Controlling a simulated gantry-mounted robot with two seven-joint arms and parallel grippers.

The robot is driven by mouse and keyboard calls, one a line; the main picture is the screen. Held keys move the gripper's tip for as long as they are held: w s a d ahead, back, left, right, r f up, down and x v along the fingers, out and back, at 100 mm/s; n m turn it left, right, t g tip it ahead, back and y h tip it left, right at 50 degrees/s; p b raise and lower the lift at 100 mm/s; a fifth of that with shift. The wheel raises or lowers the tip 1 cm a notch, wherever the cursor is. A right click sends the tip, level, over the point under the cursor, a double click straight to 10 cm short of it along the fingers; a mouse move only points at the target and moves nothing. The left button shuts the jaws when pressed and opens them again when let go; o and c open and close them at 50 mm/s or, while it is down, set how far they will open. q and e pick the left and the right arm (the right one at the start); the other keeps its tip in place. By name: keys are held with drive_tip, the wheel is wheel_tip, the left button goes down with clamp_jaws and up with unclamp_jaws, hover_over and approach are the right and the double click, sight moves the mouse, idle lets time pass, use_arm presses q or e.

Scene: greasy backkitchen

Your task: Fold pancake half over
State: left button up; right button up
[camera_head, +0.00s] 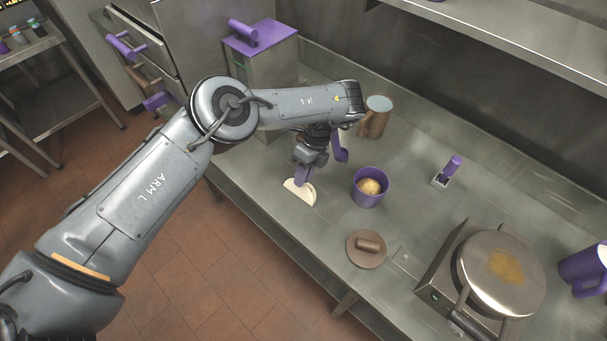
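The round griddle (487,285) stands at the lower right with a flat, irregular yellow-brown patch (507,266) on its plate; I cannot tell whether this is pancake or batter residue. My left gripper (305,172) points down over the counter's front edge, left of the purple pot. A purple piece shows at its fingertips, just above a pale half-disc (300,193). I cannot tell whether the half-disc is a scraper or a folded pancake, or whether the fingers grip it. My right gripper is not in view.
A purple pot (366,199) with pale yellow contents stands mid-counter. A brown disc with a knob (366,250) lies in front of it. A brown jug (375,121), a small purple-handled tool (450,167) and a purple mug (583,272) stand around. The counter between pot and griddle is mostly clear.

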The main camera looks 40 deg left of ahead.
use_arm(q)
drive_tip(key=shift+s+p+v, duration=0.2)
drive_tip(key=shift+p+v, duration=1)
drive_tip(key=shift+v, duration=0.2)
drive_tip(key=shift+s+p+v, duration=0.1)
drive_tip(key=shift+p+v, duration=0.45)
drive_tip(key=shift+v, duration=0.5)
drive_tip(key=shift+s+p+v, duration=0.15)
drive_tip(key=shift+p+v, duration=0.4)
drive_tip(key=shift+v, duration=0.55)
drive_tip(key=shift+r, duration=0.1)
